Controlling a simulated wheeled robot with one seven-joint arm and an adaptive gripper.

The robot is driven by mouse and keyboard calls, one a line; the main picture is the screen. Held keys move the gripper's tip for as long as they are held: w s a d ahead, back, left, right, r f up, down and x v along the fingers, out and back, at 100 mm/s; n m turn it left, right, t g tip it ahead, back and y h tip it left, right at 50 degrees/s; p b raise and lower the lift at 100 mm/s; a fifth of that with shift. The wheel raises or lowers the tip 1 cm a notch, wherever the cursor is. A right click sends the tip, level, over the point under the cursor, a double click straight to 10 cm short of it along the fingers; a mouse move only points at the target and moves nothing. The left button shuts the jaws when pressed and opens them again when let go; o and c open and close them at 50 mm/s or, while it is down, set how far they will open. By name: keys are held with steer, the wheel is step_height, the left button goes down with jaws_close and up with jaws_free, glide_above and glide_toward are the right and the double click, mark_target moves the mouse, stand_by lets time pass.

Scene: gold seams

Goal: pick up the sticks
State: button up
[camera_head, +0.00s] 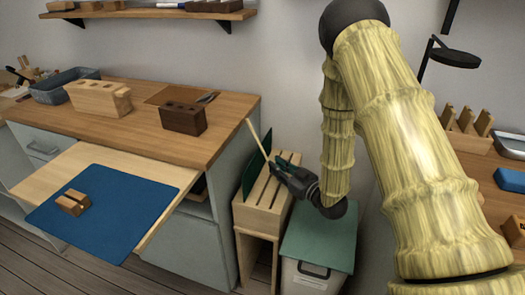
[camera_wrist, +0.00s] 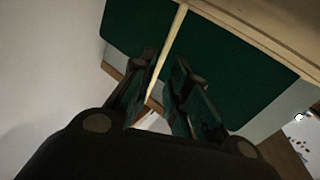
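A thin pale stick (camera_head: 254,134) stands tilted above the slotted wooden rack (camera_head: 243,216), by a dark green panel (camera_head: 255,170). In the wrist view the stick (camera_wrist: 170,40) runs down between the two fingers, nearer the left one, in front of the green panel (camera_wrist: 230,55). My gripper (camera_head: 278,161) is over the rack at the stick's lower part. Its fingers (camera_wrist: 166,60) are apart, and a gap shows between the stick and the right finger. The stick's lower end is hidden. No other loose stick is clear to me.
The wooden worktop (camera_head: 120,125) holds a pale block, a dark slotted block and a grey-blue bin (camera_head: 64,86). A blue mat (camera_head: 110,222) with a small brown block (camera_head: 73,203) lies on the pulled-out board. A green-lidded box (camera_head: 318,240) stands right of the rack.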

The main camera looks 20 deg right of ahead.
mark_target(268, 160)
steer(key=shift+x, duration=2.35)
steer(key=shift+r, duration=0.1)
jaws_close()
steer(key=shift+r, duration=0.15)
